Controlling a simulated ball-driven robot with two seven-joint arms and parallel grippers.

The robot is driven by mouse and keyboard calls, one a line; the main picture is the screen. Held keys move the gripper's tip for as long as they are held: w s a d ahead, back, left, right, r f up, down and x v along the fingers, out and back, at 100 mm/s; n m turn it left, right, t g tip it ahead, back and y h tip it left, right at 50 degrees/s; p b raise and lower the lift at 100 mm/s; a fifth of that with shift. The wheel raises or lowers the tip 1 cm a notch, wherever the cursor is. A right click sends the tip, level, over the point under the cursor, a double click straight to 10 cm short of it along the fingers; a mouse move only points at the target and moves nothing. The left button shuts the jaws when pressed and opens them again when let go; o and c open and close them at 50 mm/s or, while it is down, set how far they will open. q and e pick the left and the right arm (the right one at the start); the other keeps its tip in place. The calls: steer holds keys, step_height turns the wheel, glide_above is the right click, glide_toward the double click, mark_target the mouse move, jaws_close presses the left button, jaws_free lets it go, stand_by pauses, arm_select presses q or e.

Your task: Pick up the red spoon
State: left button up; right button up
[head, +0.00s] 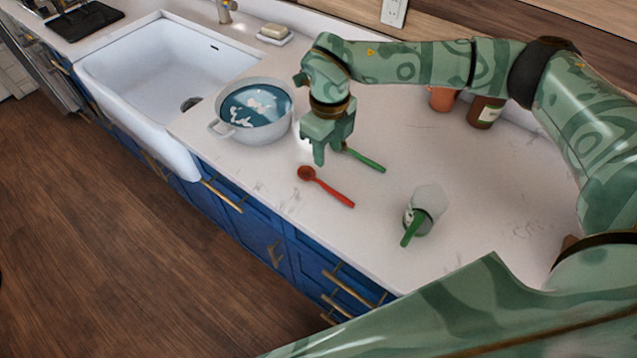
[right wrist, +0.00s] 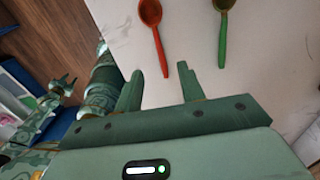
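The red spoon (head: 326,186) lies on the pale counter, bowl toward the pot and handle toward the front right. My right gripper (head: 331,154) is above the counter, just behind the spoon in the head view, apart from it. In the right wrist view the gripper (right wrist: 158,80) is open and empty, and the red spoon (right wrist: 153,30) lies beyond the fingertips, its handle end pointing toward the gap. A green spoon (head: 364,158) lies behind the red one; it also shows in the right wrist view (right wrist: 223,35). My left gripper (right wrist: 64,86) appears small at the left there.
A white pot (head: 275,131) with blue contents stands left of my right gripper, beside the sink (head: 165,60). A white-and-green container (head: 427,205) stands to the right. Two jars (head: 484,112) are at the back.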

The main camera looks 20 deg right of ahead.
mark_target(325, 186)
step_height(325, 186, down, 12)
steer(key=shift+a+r+b, duration=0.15)
steer(key=shift+r+b, duration=0.05)
steer(key=shift+b, duration=0.2)
steer(key=shift+c, duration=0.3)
jaws_close()
